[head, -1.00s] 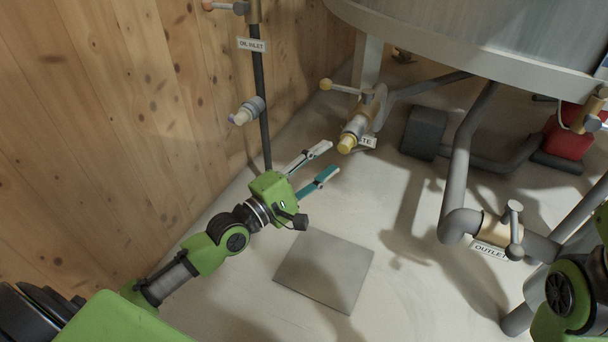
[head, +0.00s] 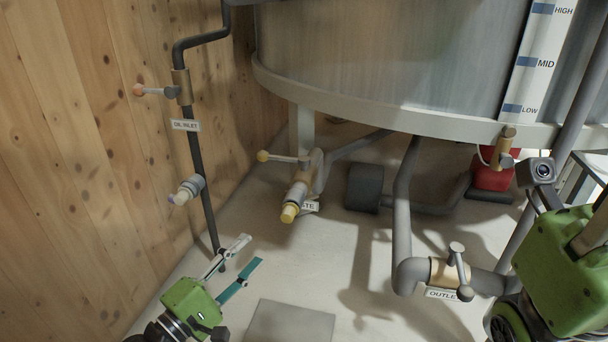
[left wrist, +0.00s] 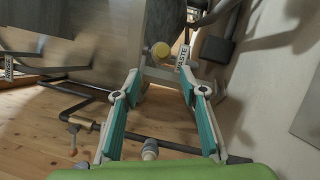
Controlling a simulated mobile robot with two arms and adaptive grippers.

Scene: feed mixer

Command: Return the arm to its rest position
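My left gripper (head: 245,254) is at the lower left of the head view, with its two fingers spread and nothing between them. It is above the floor, apart from the pipes and valves. In the left wrist view the fingers of the left gripper (left wrist: 163,85) are also wide apart and empty. My right arm shows at the right edge of the head view, and its fingertips are not clearly visible.
A mixer tank (head: 390,65) stands at the back. The oil inlet pipe (head: 197,150) runs down the wooden wall. The waste valve (head: 300,190) and outlet valve (head: 450,272) stick out below the tank. A grey floor plate (head: 290,322) lies beside my left gripper.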

